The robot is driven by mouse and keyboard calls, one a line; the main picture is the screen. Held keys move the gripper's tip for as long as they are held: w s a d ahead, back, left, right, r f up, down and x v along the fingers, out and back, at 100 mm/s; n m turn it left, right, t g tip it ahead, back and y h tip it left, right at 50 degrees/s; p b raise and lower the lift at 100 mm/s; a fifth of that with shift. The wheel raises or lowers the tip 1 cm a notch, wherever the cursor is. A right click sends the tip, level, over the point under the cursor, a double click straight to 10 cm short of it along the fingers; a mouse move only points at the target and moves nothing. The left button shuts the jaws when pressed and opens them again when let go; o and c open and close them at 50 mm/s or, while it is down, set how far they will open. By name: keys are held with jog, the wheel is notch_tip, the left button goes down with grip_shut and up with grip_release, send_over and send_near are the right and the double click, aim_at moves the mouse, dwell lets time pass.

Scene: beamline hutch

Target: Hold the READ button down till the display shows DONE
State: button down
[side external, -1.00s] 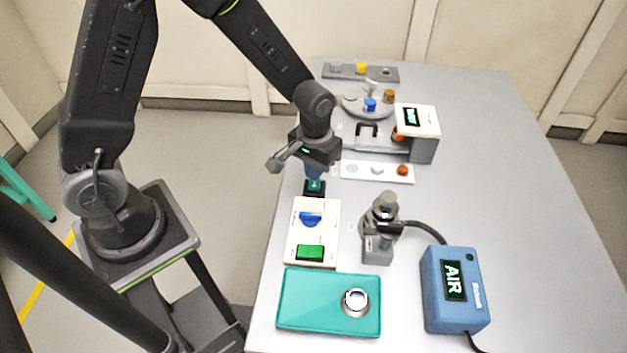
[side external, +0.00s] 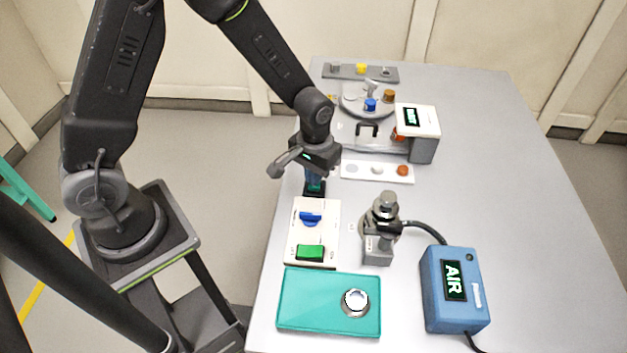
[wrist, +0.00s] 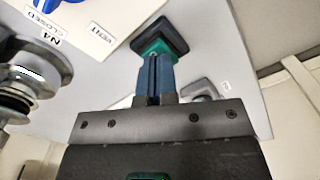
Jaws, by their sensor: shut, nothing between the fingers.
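No lettering reading READ can be made out. The blue box (side external: 437,312) at the right has a display (side external: 453,280) showing AIR and a small dark round part (side external: 469,257); I cannot tell if that is the button. The white-topped instrument (side external: 424,150) at the back has a display (side external: 411,117) too small to read surely. My gripper is apart from both.
The white panel (side external: 293,232) carries a blue lever (side external: 310,218) and a green button (side external: 310,252). A grey fitting (side external: 379,248) is cabled to the blue box. A white strip (side external: 362,177) lies behind. The table's right side is clear.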

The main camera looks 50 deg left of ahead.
jog(key=shift+f, duration=0.4)
dwell(2.2)
jog(key=shift+r, duration=3.55)
jog(key=shift+r, duration=0.4)
jog(key=s+a+r+m+t, duration=0.2)
jog(key=s+r+t, duration=0.3)
jog(key=s+r, duration=1.1)
jog(key=shift+a+r+m+t, duration=0.3)
jog(key=shift+r+m, duration=0.2)
jog(key=shift+r, duration=0.3)
